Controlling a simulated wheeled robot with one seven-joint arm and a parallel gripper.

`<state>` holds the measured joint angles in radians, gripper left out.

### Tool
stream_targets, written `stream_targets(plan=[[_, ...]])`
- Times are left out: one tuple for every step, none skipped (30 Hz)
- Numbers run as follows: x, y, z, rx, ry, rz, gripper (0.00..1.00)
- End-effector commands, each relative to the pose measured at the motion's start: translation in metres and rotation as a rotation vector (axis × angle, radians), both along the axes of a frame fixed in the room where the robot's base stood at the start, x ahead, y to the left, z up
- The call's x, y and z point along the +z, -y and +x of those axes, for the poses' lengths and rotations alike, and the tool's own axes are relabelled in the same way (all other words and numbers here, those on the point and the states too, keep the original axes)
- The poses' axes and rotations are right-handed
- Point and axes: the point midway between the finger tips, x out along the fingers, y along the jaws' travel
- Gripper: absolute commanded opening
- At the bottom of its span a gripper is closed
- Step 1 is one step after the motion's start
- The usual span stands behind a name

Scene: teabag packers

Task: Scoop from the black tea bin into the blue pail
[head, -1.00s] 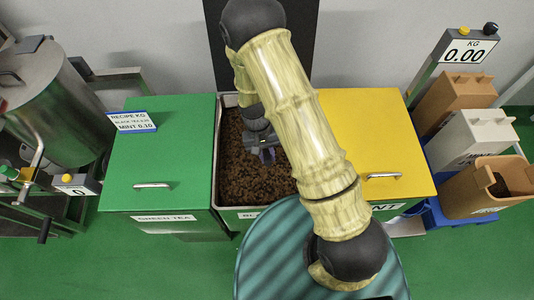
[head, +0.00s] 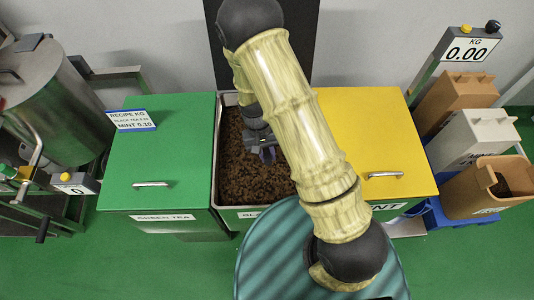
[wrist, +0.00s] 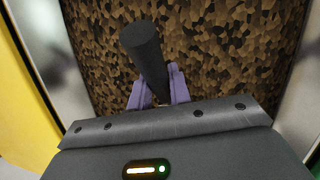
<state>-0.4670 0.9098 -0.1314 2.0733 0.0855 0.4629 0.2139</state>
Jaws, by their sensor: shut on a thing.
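The black tea bin (head: 251,216) stands open in the middle of the head view, filled with dark brown loose tea (head: 245,175). My gripper (head: 267,154) is over the tea in the bin, partly behind my arm. In the wrist view its purple fingers (wrist: 158,92) are shut on a black cylindrical scoop handle (wrist: 142,48). The handle points away over the tea. The scoop's bowl is hidden, so I cannot tell whether it holds tea. I cannot make out a blue pail for certain; only blue parts (head: 458,216) show under the tan container.
A closed green tea bin (head: 155,160) stands left and a closed yellow bin (head: 375,130) right. At far right are a tan container (head: 485,187), a white one (head: 472,138) and a scale display (head: 470,50) reading 0.00. A steel drum (head: 62,105) stands far left.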

Motion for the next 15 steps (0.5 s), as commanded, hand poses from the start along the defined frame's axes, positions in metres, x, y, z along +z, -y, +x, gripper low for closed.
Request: stream_targets(plan=[[-0.001, 0.0, 0.0, 0.0, 0.001, 0.0, 0.0], [-0.002, 0.0, 0.0, 0.001, 0.001, 0.0, 0.0], [-0.002, 0.0, 0.0, 0.001, 0.002, 0.0, 0.0], [0.0, 0.0, 0.0, 0.001, 0.002, 0.0, 0.0], [0.006, 0.0, 0.0, 0.001, 0.001, 0.0, 0.0], [0.011, 0.0, 0.0, 0.001, 0.001, 0.0, 0.0], [0.014, -0.001, 0.0, 0.002, 0.001, 0.001, 0.0], [0.017, -0.001, 0.0, 0.002, 0.001, 0.001, 0.0], [0.021, -0.001, 0.0, 0.002, 0.001, 0.001, 0.0], [0.024, -0.001, 0.0, 0.002, 0.001, 0.001, 0.0], [0.027, -0.001, 0.0, 0.002, 0.0, 0.0, 0.0], [0.031, -0.001, -0.001, 0.002, 0.0, 0.0, 0.0], [0.035, -0.001, 0.0, 0.002, 0.0, 0.0, 0.0], [0.04, -0.001, 0.0, 0.002, 0.0, 0.0, 0.0], [0.045, -0.001, 0.0, 0.002, 0.0, 0.0, 0.0]])
